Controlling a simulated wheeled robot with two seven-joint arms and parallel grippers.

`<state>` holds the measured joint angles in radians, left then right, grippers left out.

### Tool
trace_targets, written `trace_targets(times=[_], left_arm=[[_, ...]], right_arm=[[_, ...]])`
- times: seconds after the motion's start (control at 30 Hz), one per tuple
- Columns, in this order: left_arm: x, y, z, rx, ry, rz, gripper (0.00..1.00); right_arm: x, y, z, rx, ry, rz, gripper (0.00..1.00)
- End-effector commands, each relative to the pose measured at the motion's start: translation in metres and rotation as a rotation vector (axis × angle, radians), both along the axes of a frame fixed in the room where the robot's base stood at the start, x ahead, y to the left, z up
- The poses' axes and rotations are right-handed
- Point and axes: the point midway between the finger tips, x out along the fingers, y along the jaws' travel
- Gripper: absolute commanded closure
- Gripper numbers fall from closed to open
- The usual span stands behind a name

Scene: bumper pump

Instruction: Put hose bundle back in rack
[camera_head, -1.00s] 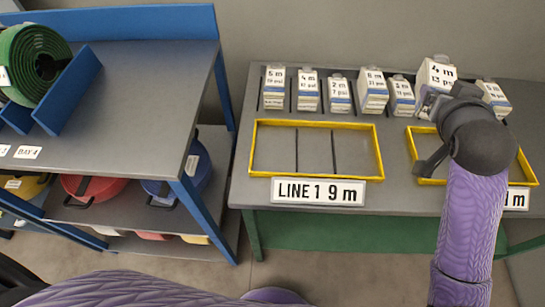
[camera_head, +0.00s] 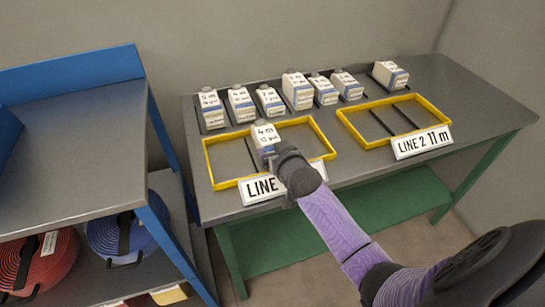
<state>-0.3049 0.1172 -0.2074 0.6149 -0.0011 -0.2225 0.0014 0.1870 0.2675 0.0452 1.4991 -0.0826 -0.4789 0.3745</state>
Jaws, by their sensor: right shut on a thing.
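My right gripper (camera_head: 282,160) is shut on a white carton-like bundle (camera_head: 264,137) marked 4 m, with a grey cap and a blue band. It holds the bundle upright over the yellow LINE 1 tray (camera_head: 208,165); whether it touches the tray floor I cannot tell. Similar bundles stand in a row of dark-edged slots along the back of the table, from the leftmost bundle (camera_head: 211,110) to the rightmost one (camera_head: 390,75). A gap shows before the rightmost. My left gripper is not in view.
The yellow LINE 2 tray (camera_head: 345,122) is empty, with its LINE 2 11 m sign (camera_head: 422,142) in front. The LINE 1 sign (camera_head: 257,189) is partly hidden by my gripper. A blue-framed shelf (camera_head: 85,150) stands left, with red (camera_head: 40,262) and blue (camera_head: 122,235) coils below.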

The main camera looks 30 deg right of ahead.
Motion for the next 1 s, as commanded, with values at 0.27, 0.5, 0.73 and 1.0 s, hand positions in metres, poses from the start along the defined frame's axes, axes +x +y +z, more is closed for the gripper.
trace_targets(times=[0.27,0.5,0.73,1.0], left_arm=[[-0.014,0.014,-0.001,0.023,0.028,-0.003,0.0],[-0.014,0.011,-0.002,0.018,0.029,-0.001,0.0],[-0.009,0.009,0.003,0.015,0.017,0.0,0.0],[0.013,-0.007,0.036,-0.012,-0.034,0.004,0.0]], right_arm=[[0.001,0.0,-0.003,-0.001,-0.004,0.001,1.0],[0.0,0.0,-0.006,-0.001,-0.001,0.0,0.0],[-0.003,0.001,0.0,0.0,-0.001,0.001,0.0],[-0.06,0.014,0.028,0.0,-0.001,0.0,0.0]])
